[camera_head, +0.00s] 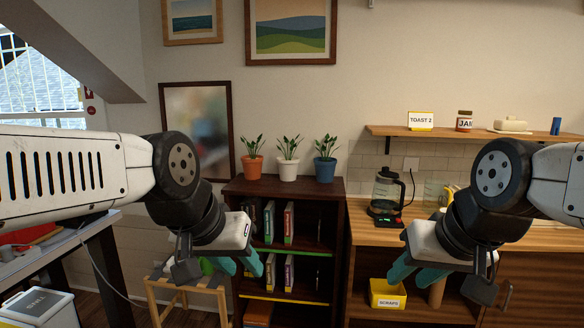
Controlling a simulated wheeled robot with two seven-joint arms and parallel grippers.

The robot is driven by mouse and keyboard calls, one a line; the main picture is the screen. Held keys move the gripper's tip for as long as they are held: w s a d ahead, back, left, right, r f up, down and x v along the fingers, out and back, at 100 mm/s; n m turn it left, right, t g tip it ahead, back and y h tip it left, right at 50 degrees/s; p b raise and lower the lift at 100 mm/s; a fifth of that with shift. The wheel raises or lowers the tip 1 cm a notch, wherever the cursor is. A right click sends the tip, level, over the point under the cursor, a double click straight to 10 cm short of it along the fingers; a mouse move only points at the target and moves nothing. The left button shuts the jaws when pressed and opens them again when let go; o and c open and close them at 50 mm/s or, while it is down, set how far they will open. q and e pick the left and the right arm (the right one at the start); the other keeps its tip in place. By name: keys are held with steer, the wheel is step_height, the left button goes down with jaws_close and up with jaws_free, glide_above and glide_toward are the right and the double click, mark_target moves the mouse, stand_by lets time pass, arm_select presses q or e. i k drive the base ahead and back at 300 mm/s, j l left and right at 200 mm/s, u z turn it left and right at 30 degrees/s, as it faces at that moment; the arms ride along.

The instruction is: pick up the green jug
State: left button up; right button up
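The stool (160,284) stands left of a dark bookcase (335,240) with potted plants on top. A yellow scraps bin (387,294) sits below.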

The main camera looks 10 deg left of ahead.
mark_target(207, 269)
steer(key=u, duration=0.95)
steer(key=i+l, duration=0.65)
steer(key=i+j+u, duration=0.1)
steer(key=i, duration=0.75)
steer(key=i+j, duration=0.25)
steer(key=j, duration=0.15)
steer(key=i+j, duration=0.25)
steer(key=j, duration=0.15)
steer(key=i+j, duration=0.25)
steer(key=j, duration=0.15)
